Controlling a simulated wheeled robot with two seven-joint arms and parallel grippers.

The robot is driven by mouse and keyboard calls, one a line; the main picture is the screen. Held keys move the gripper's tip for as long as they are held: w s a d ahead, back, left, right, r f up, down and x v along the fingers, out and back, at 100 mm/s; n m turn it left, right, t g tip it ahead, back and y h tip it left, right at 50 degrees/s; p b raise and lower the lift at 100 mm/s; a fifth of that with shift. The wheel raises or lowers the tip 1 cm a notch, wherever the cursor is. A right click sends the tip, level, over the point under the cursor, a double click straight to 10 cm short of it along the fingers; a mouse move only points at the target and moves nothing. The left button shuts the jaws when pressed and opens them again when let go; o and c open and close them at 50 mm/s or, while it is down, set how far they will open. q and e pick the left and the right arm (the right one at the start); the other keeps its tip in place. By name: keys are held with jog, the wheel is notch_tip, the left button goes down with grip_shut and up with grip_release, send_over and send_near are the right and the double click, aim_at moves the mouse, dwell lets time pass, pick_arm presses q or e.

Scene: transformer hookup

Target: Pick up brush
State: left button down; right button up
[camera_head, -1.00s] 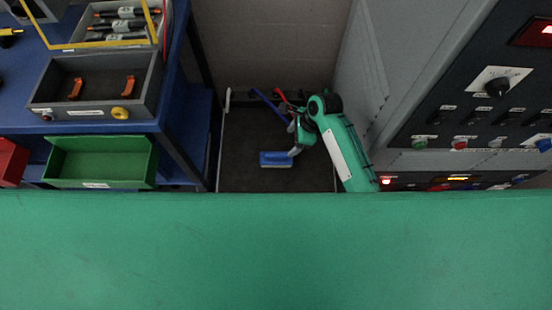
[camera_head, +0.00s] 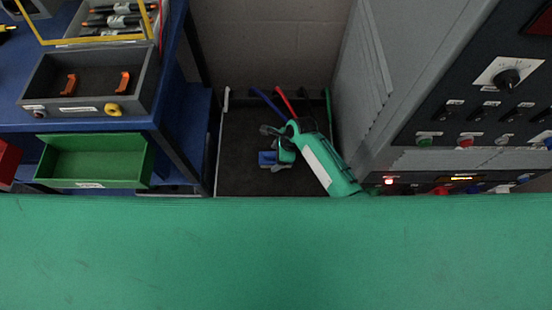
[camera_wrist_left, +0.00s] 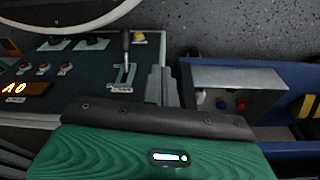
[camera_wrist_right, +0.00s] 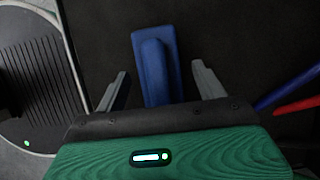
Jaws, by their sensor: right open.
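The brush (camera_head: 267,159) is blue and lies on a dark surface at the bottom of the gap between the workbench and the cabinet. My right gripper (camera_head: 272,145) is over it and partly hides it in the head view. In the right wrist view the brush (camera_wrist_right: 153,60) lies between the two fingers of the right gripper (camera_wrist_right: 160,82), which is open. Gaps show between the brush and each finger. My left gripper (camera_wrist_left: 162,85) shows only in the left wrist view. Its fingers are together with nothing seen between them.
The blue workbench (camera_head: 170,110) with a green bin (camera_head: 95,160) and a grey tray (camera_head: 35,95) stands left. The grey cabinet (camera_head: 385,60) with switches stands right. A blue rod (camera_head: 268,103) and a red rod (camera_head: 286,102) lie behind the brush.

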jog(key=c, duration=1.1)
